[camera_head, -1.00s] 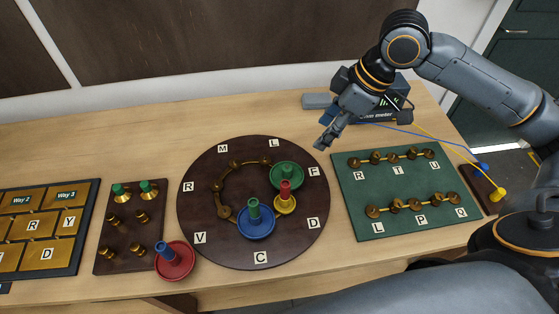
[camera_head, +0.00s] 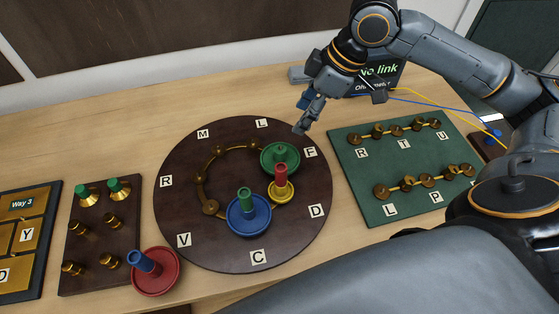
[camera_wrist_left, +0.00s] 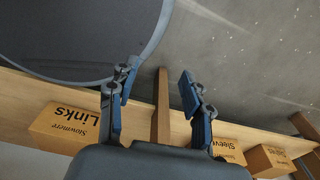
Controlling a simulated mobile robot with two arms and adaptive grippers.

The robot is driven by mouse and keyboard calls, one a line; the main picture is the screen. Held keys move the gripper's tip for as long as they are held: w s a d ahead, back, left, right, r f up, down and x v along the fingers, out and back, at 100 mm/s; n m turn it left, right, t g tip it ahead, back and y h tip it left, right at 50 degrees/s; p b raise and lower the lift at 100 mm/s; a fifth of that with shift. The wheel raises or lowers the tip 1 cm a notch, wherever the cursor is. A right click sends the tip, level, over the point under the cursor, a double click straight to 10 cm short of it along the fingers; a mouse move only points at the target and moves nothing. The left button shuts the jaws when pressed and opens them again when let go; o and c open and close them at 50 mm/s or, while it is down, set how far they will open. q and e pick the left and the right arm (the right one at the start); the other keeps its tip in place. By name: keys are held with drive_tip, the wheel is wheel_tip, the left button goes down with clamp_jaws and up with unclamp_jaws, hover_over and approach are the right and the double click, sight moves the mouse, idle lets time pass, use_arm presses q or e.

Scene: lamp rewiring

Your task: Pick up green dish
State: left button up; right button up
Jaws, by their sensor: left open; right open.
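The green dish (camera_head: 279,158) sits on the round dark board (camera_head: 182,210) at its upper right, near the letters L and F, with a green peg or knob on it. The yellow dish (camera_head: 281,194) with a red peg lies just below it, and the blue dish (camera_head: 248,215) with a green peg is lower left of that. My right gripper (camera_head: 303,124) is just above and right of the green dish, apart from it, empty. My left gripper (camera_wrist_left: 158,92) shows only in the left wrist view, open and empty, away from the dishes.
A red dish (camera_head: 156,272) with a blue peg lies left of the round board, by a dark peg board (camera_head: 100,228). A green board (camera_head: 400,180) with brass posts stands right. A meter (camera_head: 375,76) with blue and yellow wires is behind my right arm.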

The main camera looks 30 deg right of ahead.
sight(281, 146)
drive_tip(key=x, duration=0.8)
drive_tip(key=p+x, duration=0.1)
drive_tip(key=x, duration=0.3)
drive_tip(key=shift+s+f+p, duration=0.1)
drive_tip(key=shift+f+p, duration=0.2)
drive_tip(key=shift+a+f, duration=0.15)
drive_tip(key=shift+f, duration=0.3)
use_arm(q)
drive_tip(key=shift+w+r, duration=0.4)
drive_tip(key=shift+r, duration=0.4)
use_arm(e)
drive_tip(key=shift+c, duration=0.2)
clamp_jaws()
